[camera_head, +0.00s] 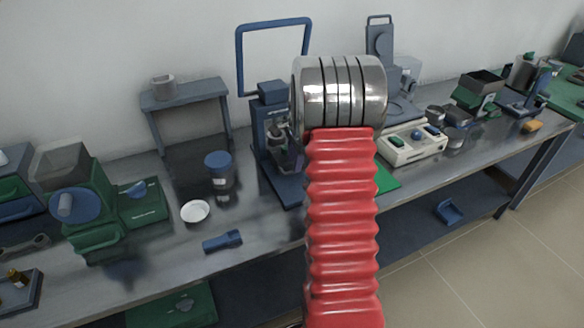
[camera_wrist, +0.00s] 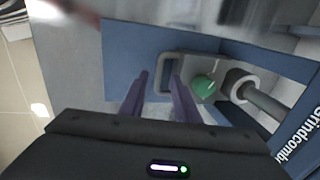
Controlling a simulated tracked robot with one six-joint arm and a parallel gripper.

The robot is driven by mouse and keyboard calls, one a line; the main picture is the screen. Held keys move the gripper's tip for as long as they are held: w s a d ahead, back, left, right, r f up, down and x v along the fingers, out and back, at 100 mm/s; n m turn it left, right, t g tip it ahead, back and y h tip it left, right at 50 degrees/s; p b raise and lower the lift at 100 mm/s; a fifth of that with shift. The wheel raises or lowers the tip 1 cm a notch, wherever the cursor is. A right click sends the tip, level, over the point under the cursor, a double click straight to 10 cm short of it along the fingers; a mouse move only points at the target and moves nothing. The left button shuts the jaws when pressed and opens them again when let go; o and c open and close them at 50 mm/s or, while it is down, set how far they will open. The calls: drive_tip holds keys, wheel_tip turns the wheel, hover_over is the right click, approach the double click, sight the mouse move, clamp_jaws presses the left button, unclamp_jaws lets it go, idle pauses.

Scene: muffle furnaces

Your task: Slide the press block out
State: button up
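The blue press (camera_head: 287,190) stands on the bench in the head view, partly hidden behind my red-sleeved arm. In the wrist view, a grey block (camera_wrist: 198,66) with a green knob (camera_wrist: 204,88) and a blue-grey loop handle (camera_wrist: 172,56) sits against blue press parts (camera_wrist: 130,45); it looks like the press block. My gripper (camera_wrist: 159,76) has two dark purple fingers apart, with their tips close to the handle. The handle's near bar appears between the tips; I cannot tell whether they touch it.
A grey cylinder with a rod (camera_wrist: 262,100) lies right of the block. On the bench are a blue-lidded jar (camera_head: 219,170), white dish (camera_head: 195,211), blue tool (camera_head: 222,241), green machine (camera_head: 92,210) and cream control box (camera_head: 412,146). Open floor (camera_head: 470,270) lies in front.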

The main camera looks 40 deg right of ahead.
drive_tip(key=shift+w+d+f, duration=0.1)
drive_tip(key=shift+w+f, duration=0.1)
drive_tip(key=shift+f, duration=0.7)
drive_tip(key=shift+w+f, duration=0.15)
drive_tip(key=shift+f, duration=0.7)
drive_tip(key=shift+c, duration=0.4)
clamp_jaws()
drive_tip(key=shift+r, duration=0.1)
